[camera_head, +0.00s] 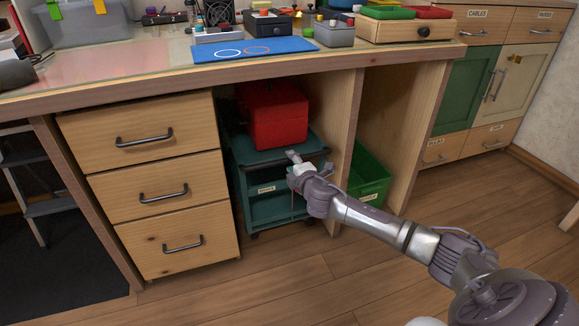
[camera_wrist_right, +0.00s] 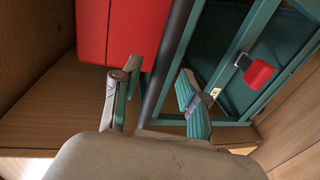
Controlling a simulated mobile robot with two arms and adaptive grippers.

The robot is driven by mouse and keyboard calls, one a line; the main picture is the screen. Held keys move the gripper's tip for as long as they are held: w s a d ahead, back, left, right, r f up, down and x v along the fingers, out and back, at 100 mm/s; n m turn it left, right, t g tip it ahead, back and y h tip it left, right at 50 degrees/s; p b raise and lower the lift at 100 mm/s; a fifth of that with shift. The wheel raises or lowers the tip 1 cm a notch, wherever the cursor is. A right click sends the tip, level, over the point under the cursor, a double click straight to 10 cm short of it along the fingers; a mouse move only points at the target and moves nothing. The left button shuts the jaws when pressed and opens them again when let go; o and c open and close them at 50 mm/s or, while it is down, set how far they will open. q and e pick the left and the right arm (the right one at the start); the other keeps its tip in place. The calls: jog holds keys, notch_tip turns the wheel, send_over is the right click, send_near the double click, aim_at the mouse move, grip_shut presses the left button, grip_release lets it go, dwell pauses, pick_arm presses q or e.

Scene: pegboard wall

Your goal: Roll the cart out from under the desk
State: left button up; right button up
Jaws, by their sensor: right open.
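The dark green cart (camera_head: 275,207) stands under the desk (camera_head: 300,68), between the drawer unit and a wooden panel. A red box (camera_head: 278,115) sits on its top tray and also shows in the right wrist view (camera_wrist_right: 120,35). A dark handle bar (camera_wrist_right: 172,60) runs along the cart's front edge. My right gripper (camera_head: 304,162) is at this front edge, with open fingers (camera_wrist_right: 157,75). In the right wrist view the bar passes between the fingers; I cannot tell whether they touch it. My left gripper is out of view.
The drawer unit (camera_head: 165,185) is left of the cart, and the wooden panel (camera_head: 345,125) is right of it. A green bin (camera_head: 369,178) stands beyond the panel. A red piece (camera_wrist_right: 258,72) is on the cart's frame. The wooden floor (camera_head: 270,280) in front is clear.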

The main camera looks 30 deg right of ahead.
jog(key=shift+b+x, duration=0.35)
jog(key=shift+x, duration=0.85)
grip_shut()
